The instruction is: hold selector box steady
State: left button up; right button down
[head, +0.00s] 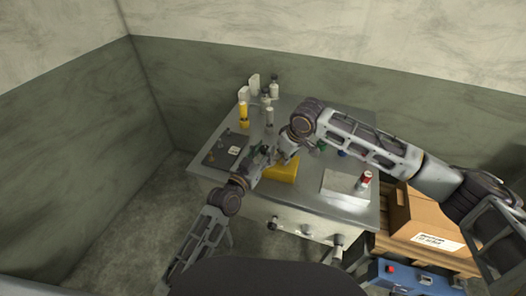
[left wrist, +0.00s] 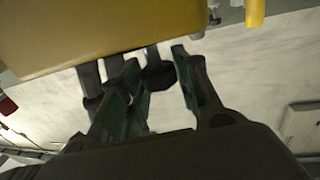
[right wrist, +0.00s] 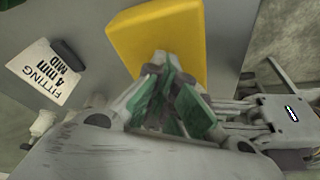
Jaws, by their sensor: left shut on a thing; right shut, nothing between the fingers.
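The yellow selector box (head: 281,172) sits near the front edge of the metal table. It fills the upper left of the left wrist view (left wrist: 90,30) and shows in the right wrist view (right wrist: 160,38). My left gripper (head: 262,160) is at the box's left side, shut on it; the exact contact is hard to see. Its fingers (left wrist: 158,72) stand apart with a dark round part between them. My right gripper (head: 286,158) is above the box's rear side. Its green-padded fingers (right wrist: 163,68) are shut and empty, overlapping the box in view.
A yellow bottle (head: 244,115) and white containers stand at the back. A cardboard box (head: 422,215) stands beside the table.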

pick_arm(q)
jog(key=shift+f, duration=0.1)
pick_arm(e)
jog(key=shift+s+d+f, duration=0.15)
jog(key=shift+s+f, duration=0.05)
jog(key=shift+f, duration=0.25)
pick_arm(q)
jog(key=o, duration=1)
jog(key=shift+s+a, duration=0.1)
jog(key=shift+v, duration=3.95)
pick_arm(e)
jog(key=shift+d, duration=0.1)
jog(key=shift+w+r, duration=0.1)
jog(key=shift+r, duration=0.05)
